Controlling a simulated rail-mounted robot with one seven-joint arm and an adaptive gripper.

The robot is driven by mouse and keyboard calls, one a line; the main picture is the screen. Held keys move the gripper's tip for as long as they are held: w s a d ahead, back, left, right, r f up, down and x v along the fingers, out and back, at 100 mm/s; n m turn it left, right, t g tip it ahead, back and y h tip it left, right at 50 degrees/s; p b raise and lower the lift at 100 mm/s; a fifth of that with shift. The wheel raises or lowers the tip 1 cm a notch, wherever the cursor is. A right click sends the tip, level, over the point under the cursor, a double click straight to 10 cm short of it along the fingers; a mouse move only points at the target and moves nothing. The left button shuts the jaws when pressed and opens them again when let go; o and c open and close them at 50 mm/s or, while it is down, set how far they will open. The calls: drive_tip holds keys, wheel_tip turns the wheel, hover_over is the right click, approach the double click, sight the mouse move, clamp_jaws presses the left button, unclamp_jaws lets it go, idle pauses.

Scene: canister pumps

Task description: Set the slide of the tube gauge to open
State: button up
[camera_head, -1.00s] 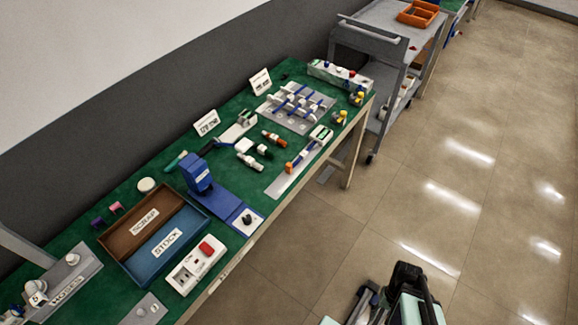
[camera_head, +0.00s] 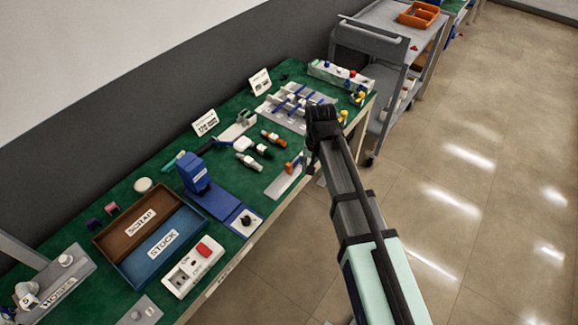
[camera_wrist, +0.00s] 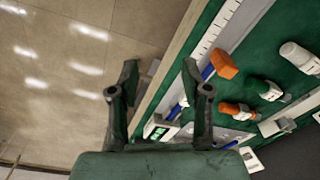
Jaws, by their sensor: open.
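The tube gauge is a long pale plate (camera_head: 277,185) near the bench's front edge, with an orange block (camera_head: 289,167) standing on it. My gripper and arm hide its far end in the head view. In the wrist view, its scale strip (camera_wrist: 207,42), the orange block (camera_wrist: 223,64) beside a blue rod (camera_wrist: 206,73), and a white-and-green box (camera_wrist: 158,131) at one end show. My gripper (camera_wrist: 160,72) is open and empty, over the bench's front edge and floor, with the gauge to its right. In the head view my gripper (camera_head: 319,130) is beyond the orange block.
Orange, green and white fittings (camera_head: 262,150) lie behind the gauge. A grey plate with blue rods (camera_head: 290,100) is further back. A blue stand (camera_head: 197,176), trays (camera_head: 128,221) and a white switch box (camera_head: 193,266) are at left. Floor in front is clear.

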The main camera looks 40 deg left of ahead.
drive_tip(key=s+a+r, duration=0.1)
drive_tip(key=a+r, duration=0.6)
drive_tip(key=r, duration=0.2)
wheel_tip(320, 180, up, 5)
drive_tip(key=m, duration=0.5)
hover_over(289, 165)
drive_tip(key=shift+g+h, duration=0.3)
wheel_tip(289, 165, down, 17)
drive_tip(key=p, duration=0.3)
drive_tip(key=shift+w+a+f, duration=0.1)
drive_tip(key=shift+f, duration=0.05)
clamp_jaws()
